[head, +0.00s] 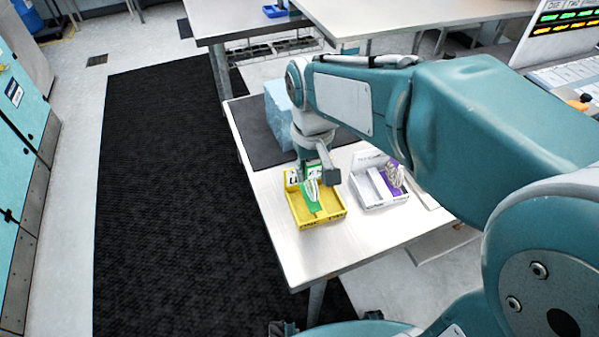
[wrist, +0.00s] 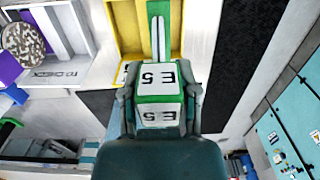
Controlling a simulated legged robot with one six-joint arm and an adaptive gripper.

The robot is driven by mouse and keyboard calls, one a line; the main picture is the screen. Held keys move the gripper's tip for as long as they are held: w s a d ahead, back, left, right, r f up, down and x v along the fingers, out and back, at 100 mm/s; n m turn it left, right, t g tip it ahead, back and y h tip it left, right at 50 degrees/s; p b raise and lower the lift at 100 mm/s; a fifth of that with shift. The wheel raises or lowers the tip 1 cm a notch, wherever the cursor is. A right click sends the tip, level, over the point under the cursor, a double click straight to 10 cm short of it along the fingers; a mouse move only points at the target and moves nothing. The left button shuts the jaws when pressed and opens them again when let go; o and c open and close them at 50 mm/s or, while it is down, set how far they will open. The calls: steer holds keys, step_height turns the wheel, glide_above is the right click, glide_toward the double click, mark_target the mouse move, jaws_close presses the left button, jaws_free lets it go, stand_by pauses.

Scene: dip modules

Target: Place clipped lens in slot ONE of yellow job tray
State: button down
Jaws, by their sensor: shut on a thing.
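My gripper (wrist: 159,103) is shut on a green-and-white block marked E5 (wrist: 158,78), with one finger on each side of it. I take this block to be the clipped lens; its narrow green part with pale strips (wrist: 158,28) reaches over the yellow job tray (wrist: 177,32). In the head view, the green piece (head: 312,194) is within the outline of the yellow tray (head: 329,214), under my wrist. The tray's front wall carries lettering, partly legible as ONE and TWO. I cannot tell whether the piece touches the tray floor, and the lens itself is not clear.
A white tray (head: 381,205) marked TO CHECK stands just right of the yellow tray, holding a purple piece (head: 388,186) and a speckled disc (wrist: 24,40). A pale blue block (head: 279,112) stands behind on a dark mat. The table's left edge is close to the yellow tray.

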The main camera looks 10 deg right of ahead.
steer(key=shift+w+a+f, duration=0.4)
steer(key=shift+a+f, duration=0.1)
steer(key=shift+f, duration=0.3)
steer(key=shift+w+a+f, duration=0.15)
steer(key=shift+a+f, duration=0.05)
steer(key=shift+f, duration=0.85)
steer(key=shift+w+a+f, duration=0.1)
steer(key=shift+a+f, duration=0.05)
steer(key=shift+f, duration=0.85)
steer(key=shift+f, duration=0.1)
steer(key=shift+c, duration=1.8)
jaws_free()
